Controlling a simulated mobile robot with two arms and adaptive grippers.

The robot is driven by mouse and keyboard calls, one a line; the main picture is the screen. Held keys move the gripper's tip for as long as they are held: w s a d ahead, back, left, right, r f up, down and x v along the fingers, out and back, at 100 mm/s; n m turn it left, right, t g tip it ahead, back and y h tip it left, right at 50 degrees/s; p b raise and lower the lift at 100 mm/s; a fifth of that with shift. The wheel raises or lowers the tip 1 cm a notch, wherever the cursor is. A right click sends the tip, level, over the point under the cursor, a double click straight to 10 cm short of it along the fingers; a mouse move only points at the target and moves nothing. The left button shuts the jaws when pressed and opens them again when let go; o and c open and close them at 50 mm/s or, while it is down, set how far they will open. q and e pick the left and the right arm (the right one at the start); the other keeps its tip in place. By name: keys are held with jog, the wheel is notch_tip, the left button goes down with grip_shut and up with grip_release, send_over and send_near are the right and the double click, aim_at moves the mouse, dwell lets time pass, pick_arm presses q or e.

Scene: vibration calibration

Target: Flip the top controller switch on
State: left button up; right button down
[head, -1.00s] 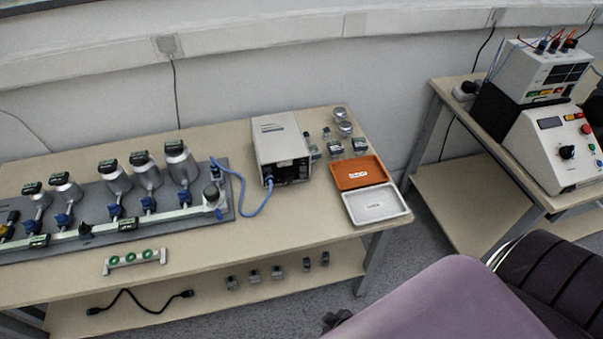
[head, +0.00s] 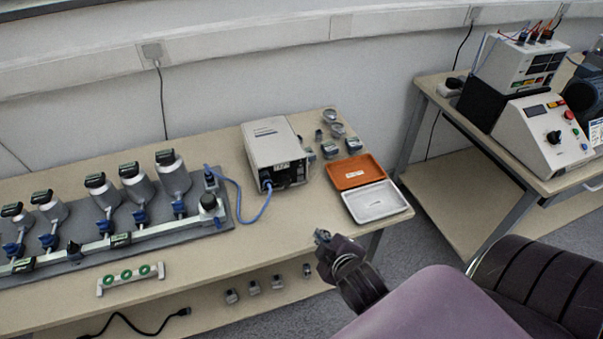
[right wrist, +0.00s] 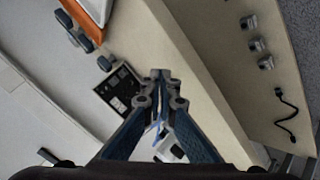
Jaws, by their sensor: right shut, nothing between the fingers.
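A white sloped controller (head: 545,138) with a black knob and red and green buttons stands on the right-hand table. A white instrument box (head: 518,66) with cables on top sits above and behind it. A single switch cannot be made out at this size. My right gripper (head: 321,237) is shut and empty, in front of the left bench near its right end, far from that controller. In the right wrist view its fingertips (right wrist: 160,85) meet, and a dark panel with sockets (right wrist: 118,98) shows beyond them. My left gripper is not in view.
A grey-white box (head: 275,148) with a blue cable stands on the left bench, near an orange tray (head: 352,171) and a white tray (head: 376,203). Several canisters (head: 133,180) stand along a rail at left. A floor gap separates the tables.

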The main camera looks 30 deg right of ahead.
aim_at(301, 166)
jog(key=w+d+r+n+t, duration=0.3)
jog(key=w+r+n+t, duration=0.1)
jog(key=n, duration=0.1)
jog(key=shift+w+d+r+n+h, duration=0.1)
jog(key=shift+w+d+n+h, duration=0.05)
jog(key=shift+d+n+h, duration=0.2)
jog(key=shift+w+r+n+t, duration=0.15)
jog(key=shift+r+n+t, duration=0.3)
jog(key=shift+n, duration=0.25)
jog(key=shift+w+r+n+t, duration=0.15)
jog(key=shift+r+n+t, duration=0.15)
jog(key=shift+n+t, duration=0.3)
jog(key=b+x, duration=0.2)
jog(key=x, duration=0.4)
jog(key=b+x, duration=0.3)
jog(key=x, duration=0.4)
jog(key=shift+w+f, duration=0.25)
jog(key=shift+w, duration=0.25)
